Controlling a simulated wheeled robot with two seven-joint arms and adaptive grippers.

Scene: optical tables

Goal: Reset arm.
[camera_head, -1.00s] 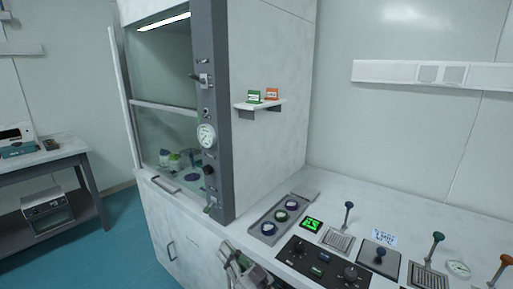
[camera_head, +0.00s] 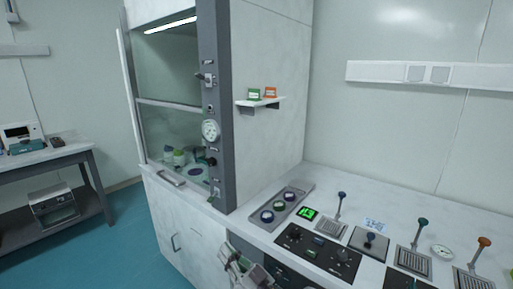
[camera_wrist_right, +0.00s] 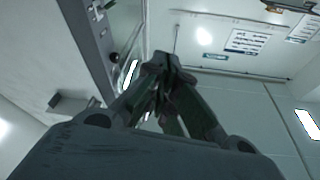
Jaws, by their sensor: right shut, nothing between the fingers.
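My right gripper (camera_head: 236,262) shows at the bottom of the head view, in front of the white bench and close to the black control panel (camera_head: 318,252). Its lower part is cut off by the frame edge. In the right wrist view the fingers of the right gripper (camera_wrist_right: 163,72) come together at their tips, shut and empty, pointing up the picture towards the wall and ceiling. My left gripper is not in view.
A fume hood (camera_head: 219,110) with a glass sash stands left of the bench. The bench holds a grey tray (camera_head: 301,190) with several round pieces, a green display (camera_head: 308,213) and several levers. A side table (camera_head: 60,155) stands far left, with open floor before it.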

